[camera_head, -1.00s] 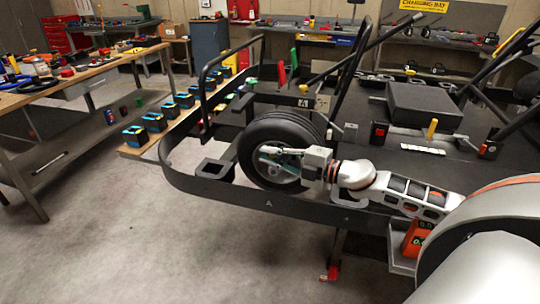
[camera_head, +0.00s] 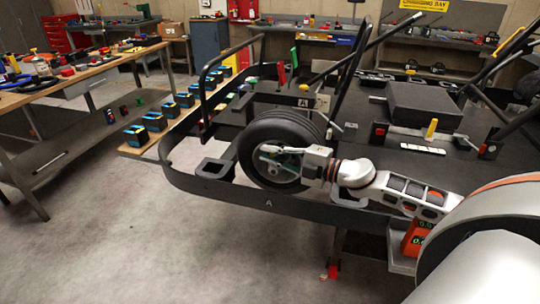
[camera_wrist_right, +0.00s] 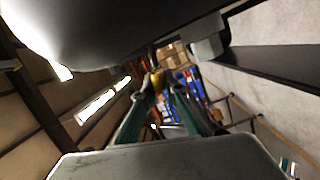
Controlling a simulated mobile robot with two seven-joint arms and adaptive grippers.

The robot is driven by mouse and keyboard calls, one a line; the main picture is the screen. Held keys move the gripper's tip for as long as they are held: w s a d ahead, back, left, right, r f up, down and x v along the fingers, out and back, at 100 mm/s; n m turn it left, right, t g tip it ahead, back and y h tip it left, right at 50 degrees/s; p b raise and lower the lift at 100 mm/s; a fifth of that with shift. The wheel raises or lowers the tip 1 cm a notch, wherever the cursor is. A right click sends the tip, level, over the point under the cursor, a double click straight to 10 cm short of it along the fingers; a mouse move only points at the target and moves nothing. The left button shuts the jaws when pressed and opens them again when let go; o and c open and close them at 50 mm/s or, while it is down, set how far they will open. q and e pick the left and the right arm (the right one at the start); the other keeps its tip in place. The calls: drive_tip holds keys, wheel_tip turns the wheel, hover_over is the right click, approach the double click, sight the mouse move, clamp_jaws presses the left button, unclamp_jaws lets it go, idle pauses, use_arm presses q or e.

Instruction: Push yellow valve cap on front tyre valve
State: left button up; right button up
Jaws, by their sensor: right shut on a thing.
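The front tyre (camera_head: 250,133) is a black tyre on a grey rim, mounted upright at the near side of the kart. My right gripper (camera_head: 268,155) reaches in from the right, with its fingers in front of the rim. In the right wrist view its two teal-sided fingers (camera_wrist_right: 160,88) converge on a small yellow valve cap (camera_wrist_right: 157,79) and are shut on it. The cap is too small to make out in the head view. The valve stem is not distinguishable, so I cannot tell whether the cap touches it. My left gripper is not in view.
The kart's black bumper rail (camera_head: 215,193) curves around the tyre's near and left sides. A wooden plank with several blue-and-black boxes (camera_head: 154,121) lies behind it. A tool-covered workbench (camera_head: 95,70) stands at the left. The floor in front is clear.

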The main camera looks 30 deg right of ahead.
drive_tip(key=shift+w+d+f+b, duration=0.3)
drive_tip(key=shift+w+d+b, duration=0.2)
drive_tip(key=shift+w+d, duration=0.4)
drive_tip(key=o, duration=0.8)
drive_tip(key=shift+s, duration=0.1)
drive_tip(key=shift+s, duration=0.1)
drive_tip(key=shift+v, duration=5.95)
